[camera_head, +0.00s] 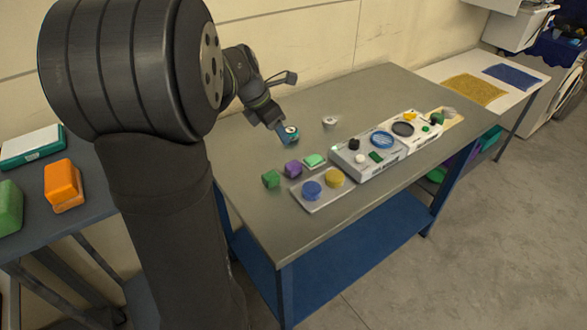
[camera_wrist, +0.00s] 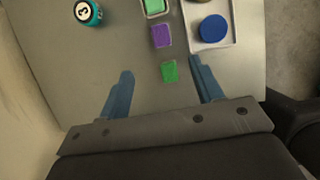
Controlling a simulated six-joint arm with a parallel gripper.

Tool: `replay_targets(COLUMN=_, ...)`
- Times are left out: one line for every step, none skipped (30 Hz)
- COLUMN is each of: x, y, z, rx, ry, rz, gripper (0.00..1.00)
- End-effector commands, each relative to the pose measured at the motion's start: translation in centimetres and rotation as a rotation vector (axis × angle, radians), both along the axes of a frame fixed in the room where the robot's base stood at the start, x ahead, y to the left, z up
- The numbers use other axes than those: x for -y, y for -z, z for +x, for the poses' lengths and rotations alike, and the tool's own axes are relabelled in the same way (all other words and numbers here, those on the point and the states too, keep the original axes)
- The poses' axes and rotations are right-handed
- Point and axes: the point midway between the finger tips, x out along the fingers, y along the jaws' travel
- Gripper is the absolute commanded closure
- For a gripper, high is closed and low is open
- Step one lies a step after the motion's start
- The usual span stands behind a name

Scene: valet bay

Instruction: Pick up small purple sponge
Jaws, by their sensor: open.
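The small purple sponge (camera_head: 293,170) lies on the grey metal table (camera_head: 262,219), between a green block (camera_head: 271,179) and a light green sponge (camera_head: 315,160). In the wrist view the purple sponge (camera_wrist: 161,36) is ahead of my gripper (camera_wrist: 161,74), a little beyond the fingertips. My gripper is open and empty, with its two blue fingers wide apart. The green block (camera_wrist: 169,71) shows between the fingertips in that view. I cannot tell the height of the fingers above the table.
A light tray (camera_head: 323,193) with a blue round pad (camera_head: 312,190) and a yellow one (camera_head: 334,178) lies right of the sponge. White boxes (camera_head: 370,160) with small items stand beyond. The table's front left is clear.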

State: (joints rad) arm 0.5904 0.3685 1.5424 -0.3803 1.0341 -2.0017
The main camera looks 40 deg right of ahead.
Motion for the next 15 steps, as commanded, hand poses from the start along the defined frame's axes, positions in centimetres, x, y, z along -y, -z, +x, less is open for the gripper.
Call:
replay_targets(x=0.3, y=0.9, z=-0.1, rx=-0.004, ry=0.001, rz=0.003, gripper=0.4)
replay_targets(x=0.5, y=1.4, z=-0.1, rx=-0.006, ry=0.002, rz=0.004, gripper=0.4)
replay_targets(x=0.9, y=2.2, z=-0.1, rx=-0.004, ry=0.003, rz=0.004, gripper=0.4)
replay_targets(x=1.1, y=2.9, z=-0.1, rx=-0.006, ry=0.004, rz=0.005, gripper=0.4)
replay_targets(x=1.3, y=3.5, z=-0.1, rx=-0.005, ry=0.003, rz=0.005, gripper=0.4)
replay_targets(x=1.7, y=4.3, z=-0.1, rx=-0.005, ry=0.003, rz=0.005, gripper=0.4)
replay_targets(x=1.9, y=4.9, z=-0.1, rx=-0.004, ry=0.003, rz=0.005, gripper=0.4)
replay_targets(x=2.2, y=5.5, z=-0.1, rx=-0.005, ry=0.004, rz=0.005, gripper=0.4)
replay_targets(x=2.6, y=6.3, z=-0.1, rx=-0.004, ry=0.004, rz=0.004, gripper=0.4)
replay_targets(x=2.8, y=7.0, z=-0.1, rx=-0.005, ry=0.004, rz=0.005, gripper=0.4)
replay_targets(x=3.0, y=7.5, z=-0.1, rx=-0.004, ry=0.005, rz=0.004, gripper=0.4)
replay_targets(x=3.3, y=8.2, z=-0.1, rx=-0.003, ry=0.005, rz=0.005, gripper=0.4)
replay_targets(x=3.5, y=8.7, z=-0.1, rx=-0.003, ry=0.005, rz=0.005, gripper=0.4)
replay_targets(x=3.7, y=9.1, z=-0.1, rx=-0.003, ry=0.004, rz=0.004, gripper=0.4)
replay_targets(x=3.9, y=9.6, z=-0.1, rx=-0.002, ry=0.005, rz=0.004, gripper=0.4)
